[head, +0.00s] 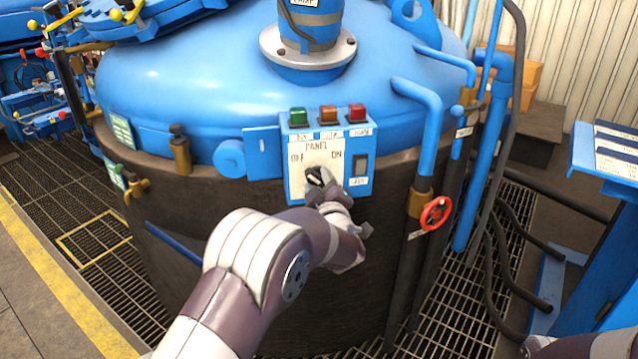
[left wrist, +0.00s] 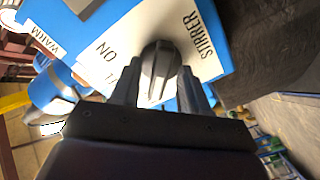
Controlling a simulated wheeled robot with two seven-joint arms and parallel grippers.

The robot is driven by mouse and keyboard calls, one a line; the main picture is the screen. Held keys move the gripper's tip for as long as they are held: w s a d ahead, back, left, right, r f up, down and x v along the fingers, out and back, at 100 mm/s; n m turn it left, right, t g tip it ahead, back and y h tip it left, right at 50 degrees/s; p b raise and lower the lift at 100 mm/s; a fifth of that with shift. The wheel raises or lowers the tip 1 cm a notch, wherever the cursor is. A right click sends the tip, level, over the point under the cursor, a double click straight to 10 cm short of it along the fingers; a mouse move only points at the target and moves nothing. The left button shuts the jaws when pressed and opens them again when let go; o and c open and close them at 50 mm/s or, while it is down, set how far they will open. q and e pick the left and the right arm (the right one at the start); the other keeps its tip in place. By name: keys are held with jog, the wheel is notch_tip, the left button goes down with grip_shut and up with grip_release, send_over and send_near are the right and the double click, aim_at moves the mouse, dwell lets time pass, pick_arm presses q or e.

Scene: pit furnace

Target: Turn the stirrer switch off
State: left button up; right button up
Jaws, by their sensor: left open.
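The stirrer switch is a dark rotary knob (head: 315,177) on the white face of a blue control panel (head: 288,148), between the words OFF at left and ON at right. In the left wrist view the grey ridged knob (left wrist: 160,70) stands between the words ON and STIRRER. My left gripper (head: 328,190) is at the panel; in the wrist view its two open fingers (left wrist: 160,92) lie on either side of the knob. Whether they touch it, I cannot tell. The gripper partly hides the knob in the head view, and its exact pointing is unclear. My right gripper is not in view.
A red valve wheel (head: 436,213) and blue pipes stand to the right. The panel is on a large blue-lidded furnace (head: 180,75). Grating surrounds it.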

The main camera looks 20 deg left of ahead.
pick_arm(q)
jog(key=p+v, duration=0.1)
jog(key=v, duration=1.1)
jog(key=shift+s, duration=0.1)
